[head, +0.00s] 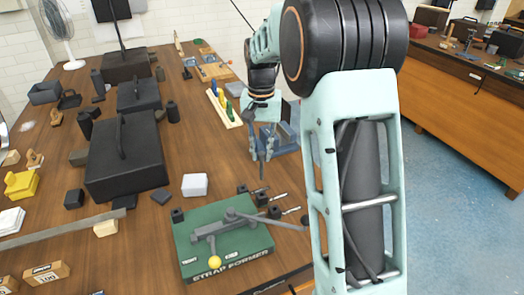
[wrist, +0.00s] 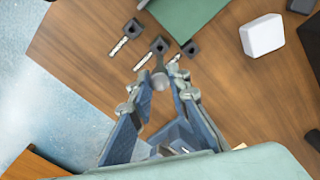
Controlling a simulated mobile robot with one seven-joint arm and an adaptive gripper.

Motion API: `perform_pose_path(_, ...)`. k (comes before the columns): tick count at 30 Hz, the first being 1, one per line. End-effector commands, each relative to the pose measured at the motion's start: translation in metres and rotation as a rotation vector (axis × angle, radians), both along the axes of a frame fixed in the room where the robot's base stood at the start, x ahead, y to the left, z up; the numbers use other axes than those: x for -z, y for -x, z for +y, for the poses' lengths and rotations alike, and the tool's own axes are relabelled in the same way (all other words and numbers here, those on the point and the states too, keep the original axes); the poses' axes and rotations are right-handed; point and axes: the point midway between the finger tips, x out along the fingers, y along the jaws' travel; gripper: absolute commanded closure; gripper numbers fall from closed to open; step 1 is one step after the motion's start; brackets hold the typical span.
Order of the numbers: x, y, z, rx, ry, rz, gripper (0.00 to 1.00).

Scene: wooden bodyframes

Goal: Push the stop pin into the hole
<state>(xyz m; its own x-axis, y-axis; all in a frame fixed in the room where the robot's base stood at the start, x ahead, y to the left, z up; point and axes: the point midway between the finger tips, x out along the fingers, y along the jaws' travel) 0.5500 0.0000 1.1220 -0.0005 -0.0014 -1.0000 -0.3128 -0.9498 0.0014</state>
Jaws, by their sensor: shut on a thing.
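The strap former (head: 225,238) is a green plate with grey levers and a yellow knob, on the bench in front of me. Its green edge also shows at the top of the wrist view (wrist: 187,15). My gripper (head: 262,160) points down above the bench, behind the strap former. In the wrist view, my gripper (wrist: 163,88) has its fingertips closed around a small grey rounded piece, apparently the stop pin (wrist: 158,79). I cannot make out the hole.
Small black blocks with silver rods (wrist: 158,45) lie beside the green plate, close to the fingertips. A white block (head: 194,185) sits left of the gripper. A large black box (head: 125,160) stands farther left. A blue-grey vise (head: 280,138) stands behind the gripper.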

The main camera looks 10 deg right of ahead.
Motion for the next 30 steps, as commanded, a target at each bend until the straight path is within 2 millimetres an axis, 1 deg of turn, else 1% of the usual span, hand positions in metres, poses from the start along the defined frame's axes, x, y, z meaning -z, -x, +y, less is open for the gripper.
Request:
perform_pose_path(5, -0.001, 0.0, 0.0, -0.015, 0.0, 0.0, 1.0)
perform_pose_path(11, 0.013, 0.0, 0.0, -0.013, 0.0, 0.0, 1.0)
perform_pose_path(22, 0.049, 0.0, 0.0, -0.013, 0.0, 0.0, 1.0)
perform_pose_path(25, 0.055, 0.0, 0.0, -0.013, 0.0, 0.0, 1.0)
perform_pose_path(30, 0.058, 0.0, 0.0, -0.013, 0.0, 0.0, 1.0)
